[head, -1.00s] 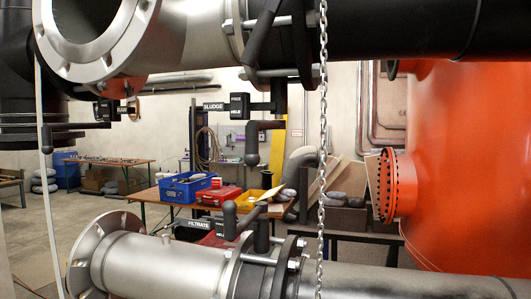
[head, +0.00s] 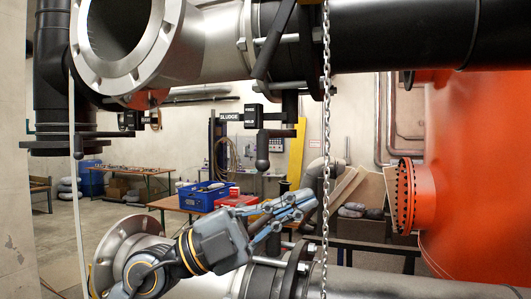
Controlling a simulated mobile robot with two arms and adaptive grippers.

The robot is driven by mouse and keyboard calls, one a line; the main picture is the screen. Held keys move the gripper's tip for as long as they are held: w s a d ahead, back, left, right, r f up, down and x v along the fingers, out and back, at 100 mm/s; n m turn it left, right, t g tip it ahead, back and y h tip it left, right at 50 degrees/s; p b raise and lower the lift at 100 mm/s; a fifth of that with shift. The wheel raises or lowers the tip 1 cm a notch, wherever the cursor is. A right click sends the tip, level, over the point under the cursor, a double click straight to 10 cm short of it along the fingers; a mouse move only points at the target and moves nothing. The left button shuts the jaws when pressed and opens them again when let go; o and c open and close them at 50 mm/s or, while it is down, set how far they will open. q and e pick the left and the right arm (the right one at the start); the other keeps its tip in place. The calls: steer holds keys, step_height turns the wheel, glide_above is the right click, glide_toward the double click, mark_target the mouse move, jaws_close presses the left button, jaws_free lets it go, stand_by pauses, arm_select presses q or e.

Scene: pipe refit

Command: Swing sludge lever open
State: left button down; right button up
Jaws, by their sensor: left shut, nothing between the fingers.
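The black sludge lever (head: 262,150) hangs below the upper pipe, with a short crossbar running to a black stem and a round knob at its lower end. Beside it are the SLUDGE sign (head: 229,116) and a black block (head: 253,116) with small white labels, too small to read surely. My left gripper (head: 303,203) comes in from the lower left, in front of the lower pipe. Its fingers are shut and empty, pointing right and slightly up. It is below and right of the lever's knob in the picture, apart from it. My right gripper is not in view.
A chain (head: 326,140) hangs just right of my left gripper. The upper pipe (head: 215,40) and lower pipe (head: 370,284) bound the space. A slanted black handle (head: 275,40) crosses the upper flange. An orange tank (head: 475,180) stands right; a blue crate (head: 203,196) sits behind.

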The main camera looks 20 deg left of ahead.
arm_select(q)
steer(key=r+y, duration=0.1)
steer(key=y, duration=0.1)
steer(key=n+t+y, duration=0.5)
steer(key=t+y, duration=0.1)
steer(key=y, duration=0.4)
glide_toward(263, 152)
steer(key=s+d, duration=0.3)
steer(key=d, duration=0.1)
steer(key=shift+w+d, duration=0.15)
steer(key=shift+d, duration=0.05)
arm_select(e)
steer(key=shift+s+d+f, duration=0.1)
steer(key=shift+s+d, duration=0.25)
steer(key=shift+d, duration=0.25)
arm_select(q)
steer(key=p+x, duration=0.5)
steer(key=x, duration=0.5)
steer(key=a, duration=0.1)
steer(key=a+p, duration=0.1)
steer(key=a, duration=0.2)
steer(key=shift+w+r+p, duration=0.1)
steer(key=shift+w+p, duration=0.25)
steer(key=shift+w+d, duration=0.15)
steer(key=shift+d, duration=0.1)
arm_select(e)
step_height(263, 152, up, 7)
arm_select(q)
steer(key=shift+a, duration=0.1)
